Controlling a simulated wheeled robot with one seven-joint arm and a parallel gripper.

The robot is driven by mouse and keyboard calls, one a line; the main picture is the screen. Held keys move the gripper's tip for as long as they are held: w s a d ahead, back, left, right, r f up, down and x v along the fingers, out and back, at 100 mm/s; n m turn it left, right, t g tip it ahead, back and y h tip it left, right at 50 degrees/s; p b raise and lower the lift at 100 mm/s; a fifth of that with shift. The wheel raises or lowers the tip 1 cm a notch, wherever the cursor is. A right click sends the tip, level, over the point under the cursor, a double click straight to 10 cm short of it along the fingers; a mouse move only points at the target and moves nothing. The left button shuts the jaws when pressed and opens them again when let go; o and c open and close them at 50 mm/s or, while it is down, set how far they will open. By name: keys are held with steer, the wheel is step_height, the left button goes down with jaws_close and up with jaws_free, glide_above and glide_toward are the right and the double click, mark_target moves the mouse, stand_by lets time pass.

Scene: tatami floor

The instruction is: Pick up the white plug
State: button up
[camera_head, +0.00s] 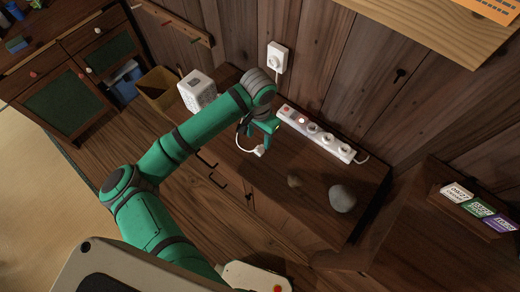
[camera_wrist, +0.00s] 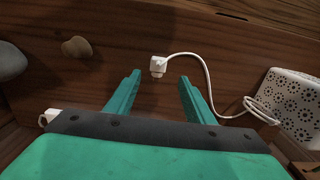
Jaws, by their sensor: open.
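The white plug (camera_wrist: 158,67) lies on the brown wooden cabinet top in the wrist view. Its white cord curves right to a white box with a dotted pattern (camera_wrist: 292,104). My gripper (camera_wrist: 159,76) is open, its two green fingers apart and empty. The plug shows in the gap between the fingertips, slightly beyond them; I cannot tell the height between them. In the head view the plug (camera_head: 259,151) is just below my gripper (camera_head: 268,128), and the white box (camera_head: 197,91) stands left of it. My arm hides part of the cabinet.
A white power strip (camera_head: 318,134) lies along the back of the cabinet top. A large grey stone (camera_head: 342,198) and a smaller brown stone (camera_head: 294,181) lie to the right. A wall socket (camera_head: 277,58) is on the plank wall. Cabinet top is bare around the plug.

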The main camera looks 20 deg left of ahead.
mark_target(259, 150)
steer(key=f, duration=0.7)
steer(key=shift+s+d+f, duration=0.15)
steer(key=shift+s+f, duration=0.15)
steer(key=shift+f, duration=0.05)
steer(key=c, duration=1.1)
